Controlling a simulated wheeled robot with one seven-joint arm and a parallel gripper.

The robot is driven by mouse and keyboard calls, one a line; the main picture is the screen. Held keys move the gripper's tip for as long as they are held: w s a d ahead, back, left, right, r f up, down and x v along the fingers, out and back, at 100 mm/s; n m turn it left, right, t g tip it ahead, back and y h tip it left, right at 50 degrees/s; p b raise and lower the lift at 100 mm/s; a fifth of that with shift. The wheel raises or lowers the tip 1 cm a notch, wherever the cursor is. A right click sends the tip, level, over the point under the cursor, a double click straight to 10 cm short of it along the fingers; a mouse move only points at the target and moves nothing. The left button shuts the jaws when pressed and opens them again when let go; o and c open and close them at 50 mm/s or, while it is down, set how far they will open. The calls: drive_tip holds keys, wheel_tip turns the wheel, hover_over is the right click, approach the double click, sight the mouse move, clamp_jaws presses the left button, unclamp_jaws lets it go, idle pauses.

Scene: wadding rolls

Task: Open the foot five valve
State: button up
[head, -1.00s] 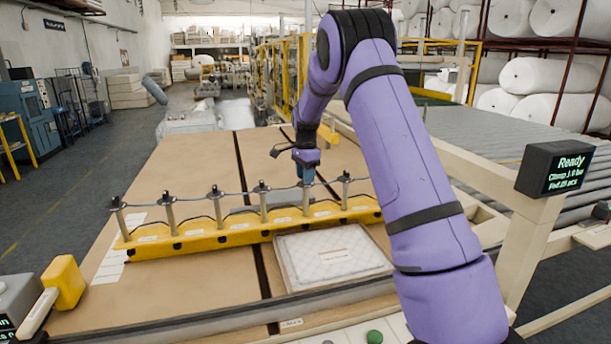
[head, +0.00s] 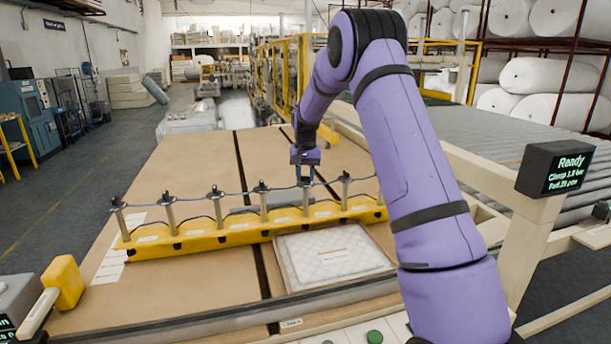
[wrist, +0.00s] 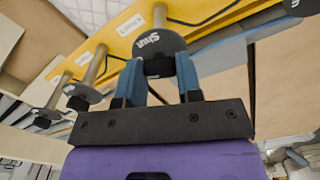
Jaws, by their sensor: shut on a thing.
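A yellow clamp bar (head: 230,232) lies across the brown board with several upright grey posts along it, each topped by a small dark valve. My gripper (head: 306,178) is over the fifth post from the left (head: 306,202). In the wrist view my gripper (wrist: 158,78) has its blue-grey fingers on either side of a round dark valve cap (wrist: 159,42) marked "Shut". It is shut on that valve's dark lower part, which the fingers partly hide. Two neighbouring valves (wrist: 82,95) stand to the left in the wrist view, clear of the fingers.
A white quilted panel (head: 333,255) lies in front of the bar. A display (head: 555,170) at right reads "Ready" and a clamp pressure of 1.0 bar. A yellow block (head: 64,281) is at the left. A dark hose (head: 240,193) runs along the post tops.

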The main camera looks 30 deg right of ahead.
sight(305, 176)
drive_tip(key=shift+n, duration=2.1)
drive_tip(key=o, duration=0.9)
drive_tip(key=shift+o, duration=0.2)
wheel_tip(305, 176, up, 11)
